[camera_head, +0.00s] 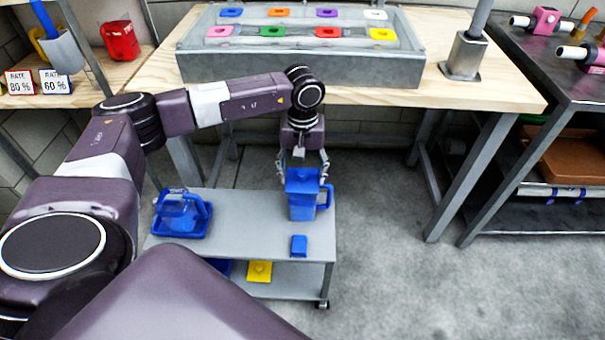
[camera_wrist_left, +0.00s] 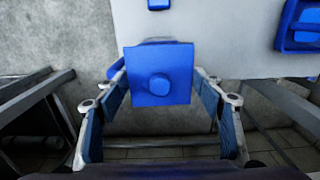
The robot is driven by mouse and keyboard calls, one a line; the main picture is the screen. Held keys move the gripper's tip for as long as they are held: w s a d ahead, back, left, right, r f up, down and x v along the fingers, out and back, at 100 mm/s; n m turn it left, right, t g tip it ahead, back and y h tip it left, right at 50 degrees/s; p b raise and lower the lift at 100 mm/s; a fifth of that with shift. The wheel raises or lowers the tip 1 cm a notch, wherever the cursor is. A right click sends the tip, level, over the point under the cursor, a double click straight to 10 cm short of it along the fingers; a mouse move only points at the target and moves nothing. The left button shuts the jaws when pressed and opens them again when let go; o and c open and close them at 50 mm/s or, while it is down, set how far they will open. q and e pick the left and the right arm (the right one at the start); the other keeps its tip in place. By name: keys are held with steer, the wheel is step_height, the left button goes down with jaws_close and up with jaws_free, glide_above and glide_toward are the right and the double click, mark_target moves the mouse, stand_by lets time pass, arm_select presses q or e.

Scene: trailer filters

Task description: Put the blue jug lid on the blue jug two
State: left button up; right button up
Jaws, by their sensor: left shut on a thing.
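The blue jug lid (camera_wrist_left: 158,75) is a square plate with a round knob, between the fingers of my left gripper (camera_wrist_left: 160,95). In the head view, my left gripper (camera_head: 303,165) points down over the right part of the grey cart and is shut on the lid (camera_head: 303,180). A blue jug (camera_head: 301,208) with a handle on its right stands upright on the cart, directly below the lid. I cannot tell whether the lid rests on its rim. In the wrist view the lid hides most of the jug. My right gripper is out of view.
A blue tray with a jug-like blue item (camera_head: 180,215) sits on the cart's left. A small blue block (camera_head: 299,245) lies at its front right. The workbench (camera_head: 450,95) with a grey tray (camera_head: 300,75) of coloured pieces stands behind. The cart top's middle is clear.

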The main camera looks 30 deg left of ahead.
arm_select(q)
steer(key=o, duration=1.6)
steer(key=shift+c, duration=0.2)
steer(key=shift+r, duration=0.1)
